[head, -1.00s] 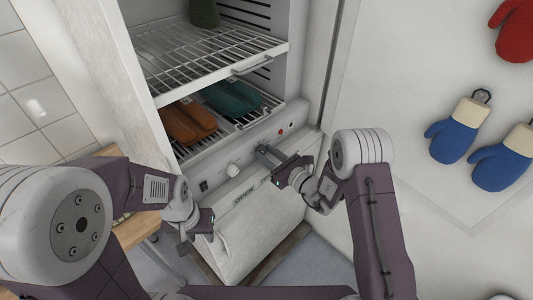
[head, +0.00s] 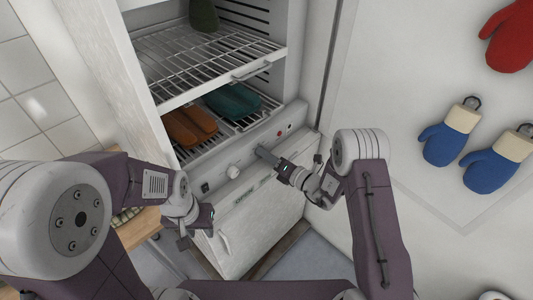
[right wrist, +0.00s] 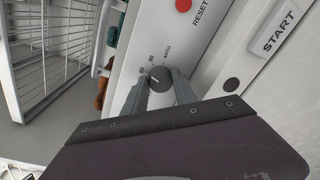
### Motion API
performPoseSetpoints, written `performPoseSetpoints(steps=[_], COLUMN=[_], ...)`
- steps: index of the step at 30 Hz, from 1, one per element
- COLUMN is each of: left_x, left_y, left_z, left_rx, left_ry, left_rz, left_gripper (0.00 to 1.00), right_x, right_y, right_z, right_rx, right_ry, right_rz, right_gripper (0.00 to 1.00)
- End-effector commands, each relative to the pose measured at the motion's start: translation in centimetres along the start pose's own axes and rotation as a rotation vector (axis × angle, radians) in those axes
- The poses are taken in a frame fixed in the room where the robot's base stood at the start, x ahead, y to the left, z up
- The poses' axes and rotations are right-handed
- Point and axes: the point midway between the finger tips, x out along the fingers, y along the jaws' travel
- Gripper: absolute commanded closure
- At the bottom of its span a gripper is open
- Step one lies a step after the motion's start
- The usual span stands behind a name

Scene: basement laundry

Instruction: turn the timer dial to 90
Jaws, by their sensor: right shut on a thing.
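The timer dial (right wrist: 159,77) is a small dark round knob on a pale panel in the right wrist view. The labels 90 and AUTO stand beside it, with another small number to the left. Its light pointer mark faces the numbers at upper left; I cannot tell exactly which one. My right gripper (right wrist: 160,90) is shut on the dial, a finger on either side. In the head view the right gripper (head: 265,154) covers the dial at the panel. My left gripper (head: 197,232) hangs apart from the panel at lower left, its opening unclear.
A white knob (head: 233,171) and a dark switch sit left on the panel. A red RESET button (right wrist: 183,5) and a START plate (right wrist: 278,32) are near the dial. Wire shelves (head: 205,65) are above; oven mitts (head: 490,170) hang at right.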

Motion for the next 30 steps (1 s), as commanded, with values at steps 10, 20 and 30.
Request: performPoseSetpoints(steps=[10,20,30], left_x=[-1.2,-1.6,-1.6], left_y=[0.0,0.0,0.0], left_z=[-0.1,-0.2,-0.2], left_rx=[0.0,0.0,0.0], left_ry=[0.0,0.0,0.0], left_rz=[0.0,0.0,0.0], left_gripper=[0.64,0.64,0.64], right_x=[-0.1,0.0,0.0], right_y=[-0.1,-0.2,-0.3], right_z=[0.0,0.0,-0.1], right_rx=[0.264,0.398,0.431], right_ry=[0.016,0.023,0.025], right_rz=[0.01,0.017,0.018], right_gripper=[1.0,1.0,1.0])
